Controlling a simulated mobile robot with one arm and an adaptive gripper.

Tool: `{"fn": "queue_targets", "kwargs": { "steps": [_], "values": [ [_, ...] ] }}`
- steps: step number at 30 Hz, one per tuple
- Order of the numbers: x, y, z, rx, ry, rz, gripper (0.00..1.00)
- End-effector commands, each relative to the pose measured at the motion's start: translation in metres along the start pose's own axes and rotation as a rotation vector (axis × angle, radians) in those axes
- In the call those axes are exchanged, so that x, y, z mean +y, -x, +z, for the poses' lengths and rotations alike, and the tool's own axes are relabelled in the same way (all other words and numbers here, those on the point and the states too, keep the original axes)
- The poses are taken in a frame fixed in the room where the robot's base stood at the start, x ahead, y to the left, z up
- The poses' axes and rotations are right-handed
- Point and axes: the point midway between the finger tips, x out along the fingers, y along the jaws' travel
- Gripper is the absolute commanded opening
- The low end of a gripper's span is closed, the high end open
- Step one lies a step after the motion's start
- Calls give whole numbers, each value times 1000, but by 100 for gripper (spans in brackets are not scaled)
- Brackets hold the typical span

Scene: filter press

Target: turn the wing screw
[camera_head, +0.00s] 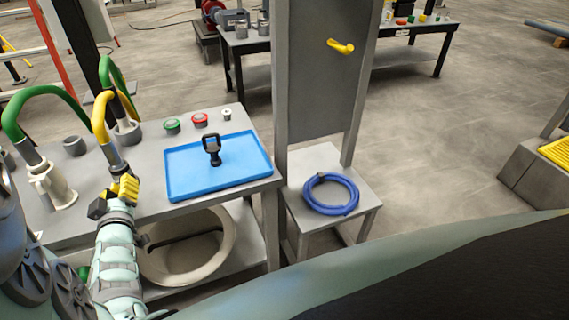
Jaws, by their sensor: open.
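My gripper (114,192) is at the left, over the front of the grey bench (235,115). It is open and seen from behind, with black and yellow parts at its end. It is close to the lower end of the yellow hose (101,125) and its grey fitting (115,160); I cannot tell whether they touch. I cannot make out the wing screw for certain; it may be hidden by my gripper or be too small to tell. A black piece with a ring-shaped handle (211,148) stands upright on the blue tray (181,187), right of my gripper.
Green hoses (40,92) arch at the left. Small green (172,126) and red (200,120) parts sit behind the tray. A pale basin (190,265) is below the bench. A grey panel (308,90) and a stool with a coiled blue hose (331,208) stand to the right.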

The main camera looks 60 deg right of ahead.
Motion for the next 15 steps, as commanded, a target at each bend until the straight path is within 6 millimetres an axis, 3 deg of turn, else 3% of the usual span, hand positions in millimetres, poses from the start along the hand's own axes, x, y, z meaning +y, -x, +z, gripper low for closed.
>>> {"fn": "queue_targets", "kwargs": {
  "steps": [8, 9, 15],
  "values": [
    [-1, -1, 0, 0, 0, -4, 38],
    [-1, -1, 0, 0, 0, -4, 42],
    [-2, -1, 0, 0, 1, -4, 22]
  ]
}}
